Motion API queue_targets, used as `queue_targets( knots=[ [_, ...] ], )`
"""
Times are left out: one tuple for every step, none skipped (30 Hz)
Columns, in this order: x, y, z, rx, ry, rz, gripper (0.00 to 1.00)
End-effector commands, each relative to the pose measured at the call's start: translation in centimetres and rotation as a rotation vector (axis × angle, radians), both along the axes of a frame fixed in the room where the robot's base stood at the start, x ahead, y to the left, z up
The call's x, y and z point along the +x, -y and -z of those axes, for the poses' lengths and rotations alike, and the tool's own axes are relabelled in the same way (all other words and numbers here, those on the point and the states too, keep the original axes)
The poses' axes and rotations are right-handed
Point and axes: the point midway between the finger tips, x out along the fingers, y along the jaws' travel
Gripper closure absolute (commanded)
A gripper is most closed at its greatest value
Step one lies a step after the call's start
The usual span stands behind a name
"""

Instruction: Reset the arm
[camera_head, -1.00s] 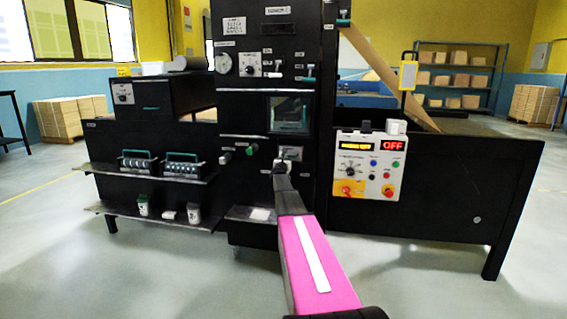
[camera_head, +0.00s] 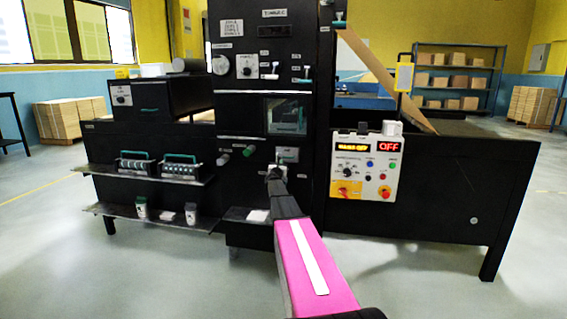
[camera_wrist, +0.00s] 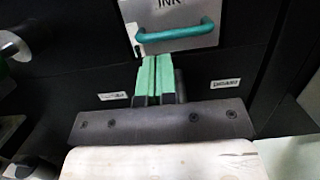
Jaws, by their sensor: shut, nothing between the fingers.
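My gripper (camera_wrist: 155,80) shows in the wrist view with its two green fingers together and nothing between them. It points at the black front of the machine, just below a grey panel (camera_wrist: 165,22) marked INK with a teal handle (camera_wrist: 174,33). Whether the fingertips touch the panel I cannot tell. In the head view my arm, with its pink link, reaches forward to the machine (camera_head: 235,120), and my gripper (camera_head: 276,172) is small and dark there, in front of the ink panel (camera_head: 287,155).
A control box (camera_head: 364,165) with an OFF display stands right of my arm. A shelf (camera_head: 150,217) with small cups and a ledge with a white pad (camera_head: 258,216) lie lower left. The floor in front is clear.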

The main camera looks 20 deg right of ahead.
Motion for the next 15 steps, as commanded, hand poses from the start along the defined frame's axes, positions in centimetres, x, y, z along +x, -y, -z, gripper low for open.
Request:
queue_targets(
  knots=[
    [-1.5, -0.8, 0.2, 0.0, 0.0, 0.0, 1.0],
    [-2.1, -1.1, 0.3, 0.0, -0.001, -0.001, 1.0],
    [-2.8, -1.6, 0.5, 0.0, -0.001, -0.001, 1.0],
    [-3.4, -2.0, 0.6, 0.0, -0.001, -0.001, 1.0],
    [-3.9, -2.4, 0.7, -0.001, -0.002, -0.002, 1.0],
    [-4.6, -2.9, 0.9, -0.001, -0.002, -0.002, 1.0],
    [-5.1, -3.2, 1.1, 0.0, -0.001, -0.001, 1.0],
    [-5.6, -3.5, 1.2, 0.0, -0.001, -0.001, 1.0],
    [-6.2, -3.9, 1.3, 0.0, -0.001, -0.001, 1.0],
    [-6.6, -4.2, 1.4, 0.0, -0.001, -0.001, 1.0],
    [-7.0, -4.4, 1.5, 0.0, -0.001, -0.001, 1.0],
    [-7.4, -4.7, 1.6, 0.0, -0.001, -0.001, 1.0],
    [-7.6, -4.9, 1.7, 0.0, -0.001, -0.001, 1.0],
    [-7.8, -5.0, 1.7, 0.0, -0.001, -0.001, 1.0],
    [-7.9, -5.1, 1.8, 0.0, -0.001, -0.001, 1.0]
  ],
)
